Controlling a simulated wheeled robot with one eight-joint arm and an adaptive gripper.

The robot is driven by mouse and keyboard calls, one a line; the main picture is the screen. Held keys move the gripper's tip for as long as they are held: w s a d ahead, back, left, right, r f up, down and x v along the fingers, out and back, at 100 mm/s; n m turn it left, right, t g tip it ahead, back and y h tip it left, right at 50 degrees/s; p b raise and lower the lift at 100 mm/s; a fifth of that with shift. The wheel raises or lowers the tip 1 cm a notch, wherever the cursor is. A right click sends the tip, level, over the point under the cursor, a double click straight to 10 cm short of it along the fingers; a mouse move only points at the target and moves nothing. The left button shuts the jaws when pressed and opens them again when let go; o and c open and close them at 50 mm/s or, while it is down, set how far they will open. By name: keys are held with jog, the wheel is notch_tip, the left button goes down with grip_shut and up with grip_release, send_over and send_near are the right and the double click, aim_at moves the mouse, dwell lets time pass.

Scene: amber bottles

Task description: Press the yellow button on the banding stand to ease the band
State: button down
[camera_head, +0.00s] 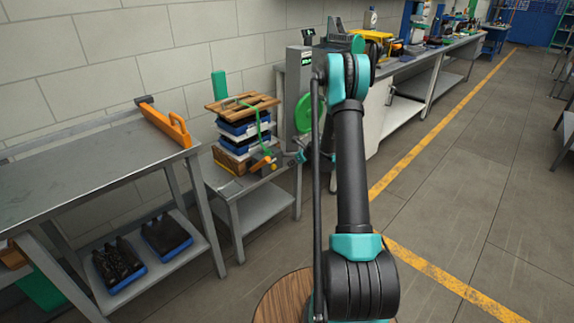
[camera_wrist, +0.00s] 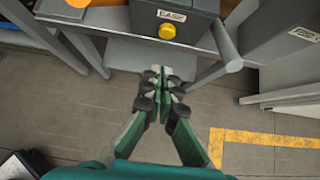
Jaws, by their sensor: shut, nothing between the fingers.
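The yellow button (camera_wrist: 167,31) sits on the front of a dark grey box (camera_wrist: 196,30) under a label reading EASE in the wrist view. My gripper (camera_wrist: 160,72) is shut and empty. In the wrist picture its fingertips lie just below the button, apart from it as far as I can tell. In the head view, the banding stand (camera_head: 262,208) is a low grey table bearing a stack of blue and white trays (camera_head: 242,128) between wooden boards, with a green band (camera_head: 258,122) around it. My gripper is small and partly hidden there, at the stand's right side.
A grey post-like cabinet (camera_head: 297,80) and a green disc (camera_head: 303,113) stand close behind my arm.

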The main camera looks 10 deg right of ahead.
aim_at(272, 165)
jog(key=x, duration=0.3)
jog(key=r+x, duration=0.1)
jog(key=x, duration=0.3)
jog(key=w+x, duration=0.1)
jog(key=x, duration=0.2)
jog(key=shift+w+a, duration=0.3)
jog(key=shift+a, duration=0.2)
jog(key=shift+w+a, duration=0.25)
jog(key=shift+w, duration=0.1)
jog(key=shift+w+a+r, duration=0.1)
jog(key=shift+w+a, duration=0.5)
jog(key=shift+w, duration=0.25)
